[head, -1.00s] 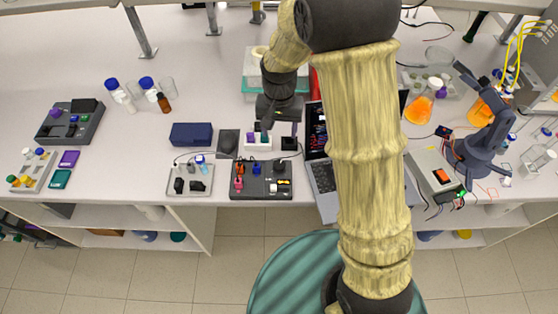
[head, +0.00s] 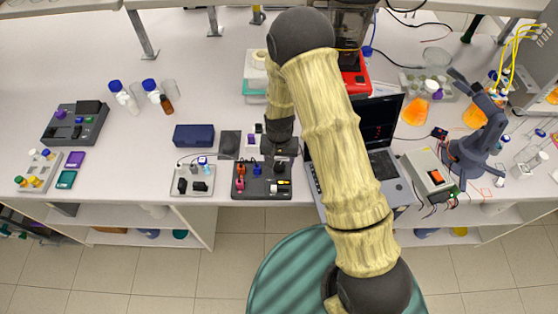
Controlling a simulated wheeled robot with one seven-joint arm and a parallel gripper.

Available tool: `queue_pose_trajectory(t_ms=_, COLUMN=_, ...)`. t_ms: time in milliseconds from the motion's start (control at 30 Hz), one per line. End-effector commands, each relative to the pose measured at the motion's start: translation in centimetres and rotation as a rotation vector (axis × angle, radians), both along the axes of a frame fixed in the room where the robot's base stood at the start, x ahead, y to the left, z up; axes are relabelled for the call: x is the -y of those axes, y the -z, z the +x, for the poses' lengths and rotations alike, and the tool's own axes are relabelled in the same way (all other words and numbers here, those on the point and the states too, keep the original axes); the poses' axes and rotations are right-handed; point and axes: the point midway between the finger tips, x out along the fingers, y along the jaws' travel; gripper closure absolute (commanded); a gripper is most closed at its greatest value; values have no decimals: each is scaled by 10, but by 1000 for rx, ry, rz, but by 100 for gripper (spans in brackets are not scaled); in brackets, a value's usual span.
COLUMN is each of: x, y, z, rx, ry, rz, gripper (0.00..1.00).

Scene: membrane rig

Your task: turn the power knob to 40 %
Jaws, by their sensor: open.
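A dark control panel (head: 256,192) lies near the table's front edge, left of the laptop. It carries red parts (head: 240,184), a blue knob (head: 257,169) and small white and yellow parts (head: 283,183). No label is readable, so I cannot tell which part is the power knob. My gripper (head: 270,157) points down over the panel's rear right part and hides some of it. It is open, with nothing seen between its fingers. I cannot tell whether it touches anything.
The laptop (head: 385,165) stands close on the right, under my arm. A grey tray (head: 192,191) with black pieces is just left of the panel. A blue case (head: 193,135) and a dark pad (head: 229,145) lie behind. Another dark panel (head: 66,133) sits at far left.

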Motion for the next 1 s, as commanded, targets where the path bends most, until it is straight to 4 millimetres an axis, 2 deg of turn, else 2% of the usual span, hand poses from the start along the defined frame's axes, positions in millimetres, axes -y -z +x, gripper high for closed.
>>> queue_pose_trajectory(t_ms=233, x=0, y=20, z=0, rx=0, ry=0, rz=0, gripper=40)
queue_pose_trajectory(t_ms=533, x=0, y=22, z=0, rx=1, ry=0, rz=1, gripper=40)
queue_pose_trajectory(t_ms=767, x=0, y=22, z=0, rx=0, ry=0, rz=0, gripper=85)
queue_pose_trajectory(t_ms=1000, x=0, y=22, z=0, rx=0, ry=-10, rz=0, gripper=85)
